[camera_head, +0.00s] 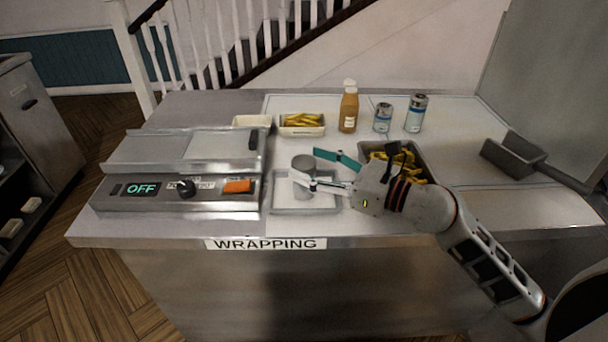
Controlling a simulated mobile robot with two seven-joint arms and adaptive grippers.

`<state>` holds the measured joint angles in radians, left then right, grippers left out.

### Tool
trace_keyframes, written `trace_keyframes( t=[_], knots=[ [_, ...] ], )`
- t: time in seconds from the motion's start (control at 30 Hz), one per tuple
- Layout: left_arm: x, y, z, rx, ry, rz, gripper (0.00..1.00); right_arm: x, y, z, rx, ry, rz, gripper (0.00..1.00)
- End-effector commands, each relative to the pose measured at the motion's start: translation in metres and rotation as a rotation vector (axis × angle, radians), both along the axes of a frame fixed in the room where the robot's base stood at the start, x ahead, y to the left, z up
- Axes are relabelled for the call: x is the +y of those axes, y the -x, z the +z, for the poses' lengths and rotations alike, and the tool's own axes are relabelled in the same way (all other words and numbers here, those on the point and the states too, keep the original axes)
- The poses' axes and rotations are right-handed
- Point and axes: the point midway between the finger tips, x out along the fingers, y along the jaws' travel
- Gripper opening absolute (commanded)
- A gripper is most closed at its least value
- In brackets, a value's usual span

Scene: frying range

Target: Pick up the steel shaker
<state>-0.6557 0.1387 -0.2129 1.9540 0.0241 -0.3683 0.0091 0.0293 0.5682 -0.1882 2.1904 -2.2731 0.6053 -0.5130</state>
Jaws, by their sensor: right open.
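A plain grey steel cylinder, which looks like the steel shaker (303,164), stands upright in a shallow light tray (290,209) at the front middle of the counter. My right gripper (306,168) reaches in from the right. It is open, one finger in front of the shaker's lower part and the teal-padded one behind it to the right. I cannot tell whether either finger touches it. My left gripper is not in view.
Behind stand a sauce bottle (348,112), two labelled silver canisters (383,119) (415,115) and a fries tray (302,131). A dark fries bin (423,158) lies behind my right wrist. A control unit (220,201) reading OFF is left; a scoop (513,156) lies right.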

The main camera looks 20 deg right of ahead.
Motion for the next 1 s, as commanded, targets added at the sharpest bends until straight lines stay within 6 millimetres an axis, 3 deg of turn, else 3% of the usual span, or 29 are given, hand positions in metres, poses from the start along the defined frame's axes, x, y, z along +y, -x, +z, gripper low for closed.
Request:
trace_keyframes(
  t=[0.17, 0.43, 0.47, 0.6, 1.0],
  knots=[
    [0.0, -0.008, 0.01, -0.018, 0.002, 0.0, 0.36, 0.013, -0.016, 0.0, 0.0, -0.001, 0.0, 0.57],
    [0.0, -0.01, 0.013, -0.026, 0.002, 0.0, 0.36, 0.015, -0.017, -0.001, 0.001, -0.001, 0.0, 0.57],
    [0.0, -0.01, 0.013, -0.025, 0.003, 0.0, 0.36, 0.015, -0.017, -0.001, 0.001, -0.001, 0.0, 0.52],
    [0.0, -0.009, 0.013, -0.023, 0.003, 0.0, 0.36, 0.015, -0.017, -0.001, 0.001, -0.001, 0.0, 0.15],
    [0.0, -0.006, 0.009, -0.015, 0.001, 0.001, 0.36, 0.014, -0.017, 0.003, -0.002, -0.001, 0.0, 0.15]
  ],
)
